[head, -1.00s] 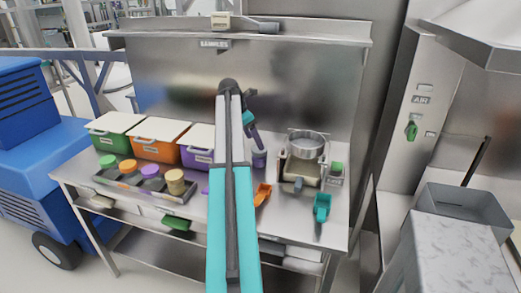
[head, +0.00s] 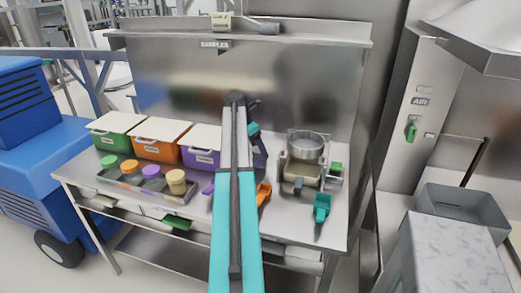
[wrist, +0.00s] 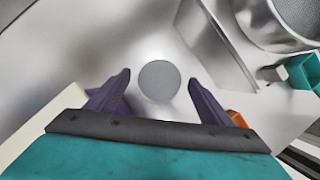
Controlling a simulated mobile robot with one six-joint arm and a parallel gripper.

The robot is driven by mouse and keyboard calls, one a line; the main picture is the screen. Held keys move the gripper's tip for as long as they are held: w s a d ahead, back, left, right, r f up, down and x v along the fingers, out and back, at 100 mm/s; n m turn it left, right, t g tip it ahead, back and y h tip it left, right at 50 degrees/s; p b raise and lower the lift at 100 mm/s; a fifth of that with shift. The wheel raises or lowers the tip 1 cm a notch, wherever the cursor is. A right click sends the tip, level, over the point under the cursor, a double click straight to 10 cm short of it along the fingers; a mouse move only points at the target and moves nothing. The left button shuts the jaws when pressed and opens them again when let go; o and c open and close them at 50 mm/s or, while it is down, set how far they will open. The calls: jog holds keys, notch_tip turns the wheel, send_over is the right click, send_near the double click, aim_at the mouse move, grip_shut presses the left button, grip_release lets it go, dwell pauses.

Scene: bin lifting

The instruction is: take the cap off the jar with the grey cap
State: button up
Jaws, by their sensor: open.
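In the wrist view, a round grey cap (wrist: 159,81) shows from straight above, on the steel bench. The jar body under it is hidden from this angle. My gripper (wrist: 159,75) is open, with one dark purple finger to the left of the cap and one to the right. A gap shows on both sides, so neither finger appears to touch it. In the head view, my arm covers most of the gripper, and I cannot make out the grey cap there.
Left of my arm, a tray (head: 126,187) holds several jars with coloured lids, before lidded green, orange (head: 157,151) and purple bins. An orange scoop (head: 263,192) lies close on the right. Further right are a sieve machine (head: 294,171) and a teal scoop (head: 321,205).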

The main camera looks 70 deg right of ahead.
aim_at(258, 150)
dwell(0.3)
jog(key=c, duration=1.1)
jog(key=shift+r, duration=0.2)
jog(key=shift+r+b, duration=0.95)
jog(key=shift+r, duration=3.9)
